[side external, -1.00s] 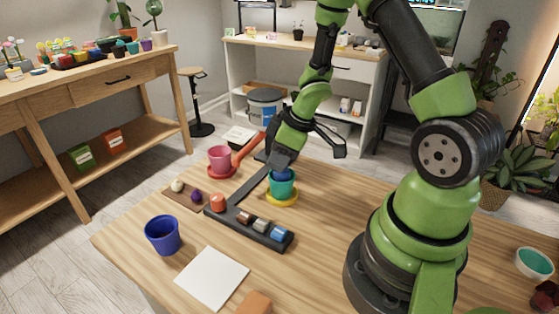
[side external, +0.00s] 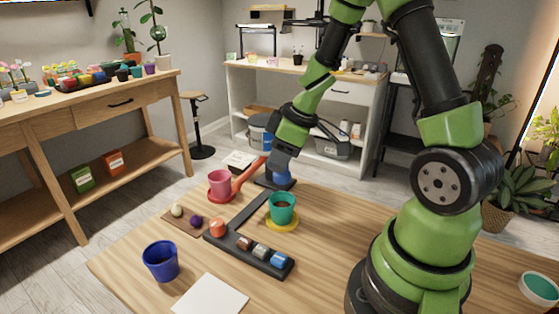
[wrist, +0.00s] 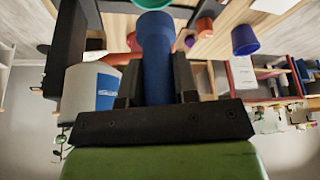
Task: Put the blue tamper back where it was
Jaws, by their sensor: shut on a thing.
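My gripper (side external: 282,162) is shut on the blue tamper (side external: 281,180), which hangs below it beyond the teal pot. In the wrist view the tamper (wrist: 157,55) stands between the two dark fingers (wrist: 157,85). I cannot tell whether the tamper touches the rack.
A blue pot (side external: 161,262) and a white sheet (side external: 210,298) lie nearer the front.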

